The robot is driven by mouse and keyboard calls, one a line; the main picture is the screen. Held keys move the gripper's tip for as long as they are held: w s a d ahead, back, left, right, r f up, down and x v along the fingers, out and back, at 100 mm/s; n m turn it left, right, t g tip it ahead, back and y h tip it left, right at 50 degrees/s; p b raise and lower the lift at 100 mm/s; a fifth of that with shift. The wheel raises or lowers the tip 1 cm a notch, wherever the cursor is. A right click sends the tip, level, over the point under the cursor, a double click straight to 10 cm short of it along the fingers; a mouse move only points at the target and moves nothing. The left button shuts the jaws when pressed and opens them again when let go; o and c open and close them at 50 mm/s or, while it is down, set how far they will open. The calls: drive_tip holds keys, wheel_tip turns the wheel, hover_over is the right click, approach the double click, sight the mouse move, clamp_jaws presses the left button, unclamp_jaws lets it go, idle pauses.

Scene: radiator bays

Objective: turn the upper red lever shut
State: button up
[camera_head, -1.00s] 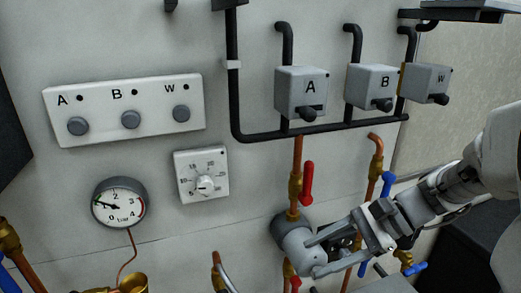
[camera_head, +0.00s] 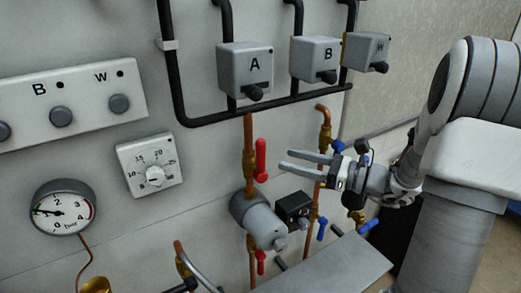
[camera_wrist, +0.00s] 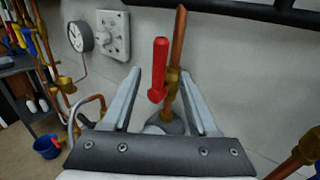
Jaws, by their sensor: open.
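The upper red lever (camera_head: 261,160) sits on a brass valve (camera_head: 248,163) on the copper pipe below box A. It points up, along the pipe. A lower red lever (camera_head: 261,262) shows under the grey round pump (camera_head: 258,219). My gripper (camera_head: 284,160) is open and empty, just right of the upper lever, with its fingers pointing left at it. In the wrist view, the upper red lever (camera_wrist: 159,70) stands between and beyond the two open fingers (camera_wrist: 168,90). I see no contact between the fingers and the lever.
Boxes A (camera_head: 245,70), B (camera_head: 315,62) and W (camera_head: 366,52) hang above. A copper pipe with blue levers (camera_head: 338,146) stands behind my gripper. A grey shelf-like panel (camera_head: 330,268) lies below. A dial (camera_head: 150,165) and gauge (camera_head: 63,208) are at left.

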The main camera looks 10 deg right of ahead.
sight(261, 152)
drive_tip(key=p+x, duration=0.1)
drive_tip(key=x, duration=0.7)
drive_tip(key=shift+w+a, duration=0.25)
drive_tip(key=shift+a, duration=0.1)
clamp_jaws()
idle(1.0)
